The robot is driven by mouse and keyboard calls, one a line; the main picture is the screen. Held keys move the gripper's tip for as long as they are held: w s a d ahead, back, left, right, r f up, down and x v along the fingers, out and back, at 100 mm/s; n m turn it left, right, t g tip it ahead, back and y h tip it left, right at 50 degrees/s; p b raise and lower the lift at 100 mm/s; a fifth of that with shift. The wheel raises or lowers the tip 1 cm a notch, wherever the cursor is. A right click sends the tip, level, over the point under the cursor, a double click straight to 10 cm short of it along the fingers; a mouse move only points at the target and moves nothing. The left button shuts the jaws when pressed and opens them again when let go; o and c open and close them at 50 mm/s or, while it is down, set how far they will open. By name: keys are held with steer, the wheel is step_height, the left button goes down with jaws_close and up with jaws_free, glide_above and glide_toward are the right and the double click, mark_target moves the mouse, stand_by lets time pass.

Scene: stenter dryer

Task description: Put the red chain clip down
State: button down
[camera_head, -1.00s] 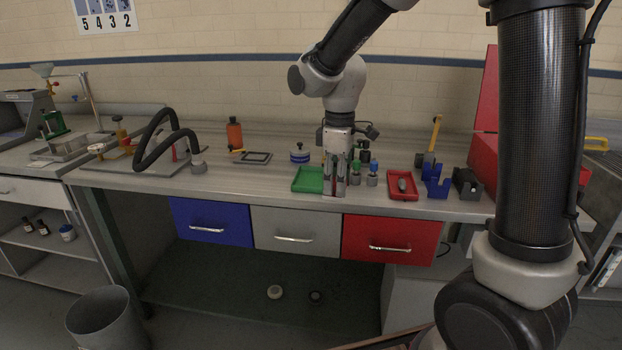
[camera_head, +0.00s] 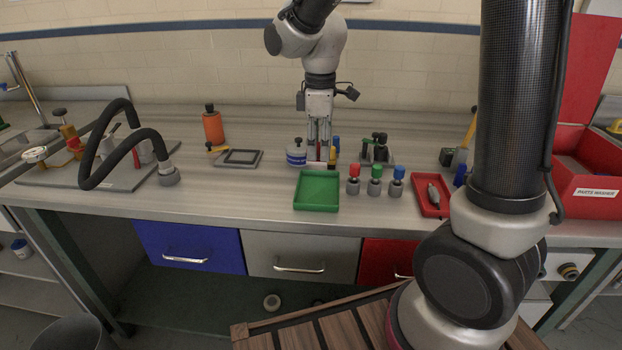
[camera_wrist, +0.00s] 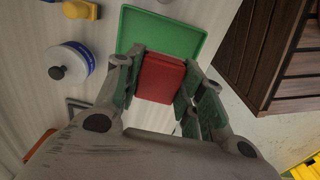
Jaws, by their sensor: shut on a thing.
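The red chain clip (camera_wrist: 160,78) shows in the wrist view as a red block between my fingers. My gripper (camera_wrist: 164,80) is shut on it. In the head view my gripper (camera_head: 319,160) points down just behind the green tray (camera_head: 317,191), and the clip is hard to make out there. The green tray also shows in the wrist view (camera_wrist: 185,38), beyond the clip and partly covered by it. Whether the clip touches anything below it cannot be told.
A white-and-blue jar (camera_head: 296,154) stands close left of my gripper. Small bottles with red (camera_head: 353,180), green (camera_head: 375,180) and blue caps (camera_head: 397,181) stand right of the green tray. A red tray (camera_head: 431,197) lies further right. The bench front at left is clear.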

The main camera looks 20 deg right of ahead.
glide_above(318, 191)
step_height(318, 191, down, 6)
steer(key=shift+f, duration=0.1)
steer(key=shift+s+f, duration=0.1)
steer(key=shift+f, duration=1.75)
steer(key=c, duration=0.9)
jaws_free()
steer(key=shift+f, duration=0.15)
